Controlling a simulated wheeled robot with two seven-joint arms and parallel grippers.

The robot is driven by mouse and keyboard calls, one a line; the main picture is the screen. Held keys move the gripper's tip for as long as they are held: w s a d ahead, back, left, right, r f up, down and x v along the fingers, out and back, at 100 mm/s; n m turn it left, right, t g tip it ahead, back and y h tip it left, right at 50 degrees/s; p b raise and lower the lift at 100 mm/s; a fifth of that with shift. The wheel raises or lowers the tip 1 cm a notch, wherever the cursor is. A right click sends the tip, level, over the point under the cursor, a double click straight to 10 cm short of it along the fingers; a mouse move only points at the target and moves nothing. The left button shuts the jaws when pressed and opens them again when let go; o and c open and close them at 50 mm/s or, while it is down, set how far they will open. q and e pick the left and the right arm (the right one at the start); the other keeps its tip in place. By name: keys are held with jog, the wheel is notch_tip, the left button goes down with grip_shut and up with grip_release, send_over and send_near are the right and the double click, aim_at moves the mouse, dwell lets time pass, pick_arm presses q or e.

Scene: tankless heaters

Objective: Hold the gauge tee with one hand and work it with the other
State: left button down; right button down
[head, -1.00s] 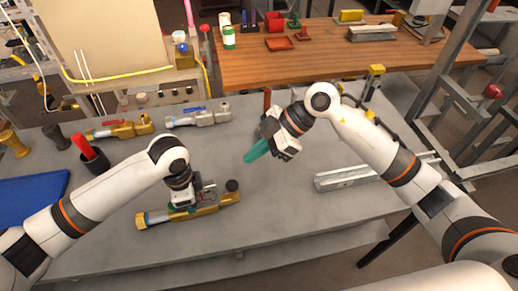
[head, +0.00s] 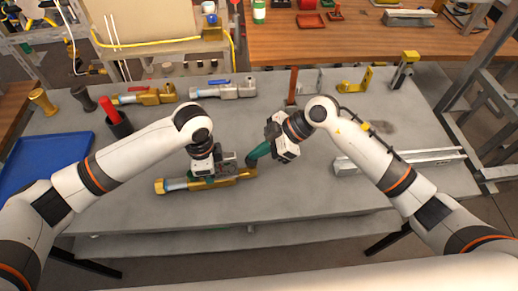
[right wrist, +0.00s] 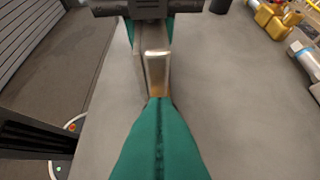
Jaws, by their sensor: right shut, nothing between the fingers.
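The gauge tee (head: 230,180) is a long brass fitting with a silver section near its left end. It lies near the front middle of the grey table in the head view. My left gripper (head: 207,178) reaches down over its middle and appears shut on it, fingers partly hidden. In the right wrist view the left gripper's green fingers flank the metal body of the tee (right wrist: 156,68).
A brass valve with a red handle (head: 150,97) and a grey one with a blue handle (head: 225,90) lie behind. A blue tray (head: 45,160) is at left, a metal rail (head: 400,160) at right. A wooden bench (head: 340,45) stands behind. Bare tabletop surrounds the tee.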

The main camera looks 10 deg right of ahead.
jog(key=shift+f, duration=1.25)
jog(key=a+r+v, duration=0.2)
jog(key=v, duration=1.1)
jog(key=shift+r, duration=0.15)
jog(key=shift+a, duration=0.1)
dwell(4.1)
pick_arm(q)
jog(key=c, duration=0.9)
grip_release()
jog(key=shift+c, duration=0.2)
